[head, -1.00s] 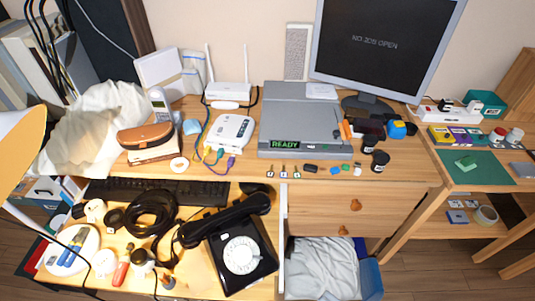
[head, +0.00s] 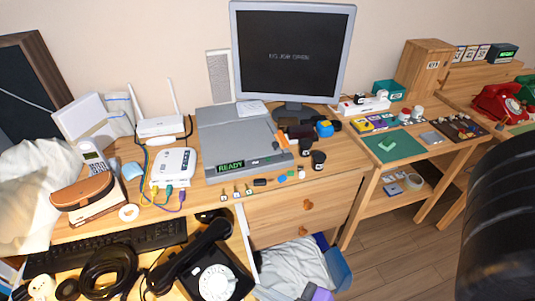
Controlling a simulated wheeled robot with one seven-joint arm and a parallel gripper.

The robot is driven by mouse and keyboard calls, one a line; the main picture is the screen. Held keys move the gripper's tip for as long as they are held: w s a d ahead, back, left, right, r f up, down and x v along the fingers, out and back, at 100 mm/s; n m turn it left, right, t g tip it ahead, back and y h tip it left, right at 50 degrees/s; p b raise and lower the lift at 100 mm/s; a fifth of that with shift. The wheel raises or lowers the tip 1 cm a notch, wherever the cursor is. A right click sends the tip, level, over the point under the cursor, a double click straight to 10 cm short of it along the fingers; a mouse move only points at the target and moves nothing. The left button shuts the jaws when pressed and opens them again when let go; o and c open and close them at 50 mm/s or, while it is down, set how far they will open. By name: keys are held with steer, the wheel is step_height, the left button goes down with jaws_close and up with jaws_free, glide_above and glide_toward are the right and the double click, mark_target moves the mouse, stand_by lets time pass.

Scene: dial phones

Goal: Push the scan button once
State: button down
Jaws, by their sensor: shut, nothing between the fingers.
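The grey flatbed scanner (head: 235,140) sits on the wooden desk, left of the monitor's foot. Its front edge has a small green display (head: 231,167) reading READY. Small dark marks show on the front edge to the right of the display, but they are too small for me to tell which is the scan button. My gripper is not in view. A large black rounded part at the right edge appears to be my arm, well away from the scanner.
The monitor (head: 292,50) stands behind the scanner. Small keys, dark jars (head: 318,160) and orange sticks lie near its front and right side. A white router (head: 173,166) with cables is to its left. An open drawer and a black dial phone (head: 215,275) are below.

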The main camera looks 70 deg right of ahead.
steer(key=w+d+g+h+p, duration=0.2)
steer(key=w+d+p, duration=0.1)
steer(key=w+d, duration=0.5)
step_height(320, 180, up, 10)
steer(key=r+n+g+h+p, duration=0.15)
steer(key=g+p, duration=0.25)
steer(key=p, duration=0.5)
glide_above(268, 159)
steer(key=f, duration=0.1)
steer(key=shift+s+a+n, duration=0.15)
steer(key=shift+s+n, duration=0.2)
steer(key=shift+f, duration=0.1)
step_height(268, 159, down, 7)
steer(key=b, duration=0.6)
steer(key=shift+b, duration=0.4)
steer(key=shift+f+b, duration=0.45)
steer(key=shift+f, duration=0.35)
steer(key=shift+f, duration=0.15)
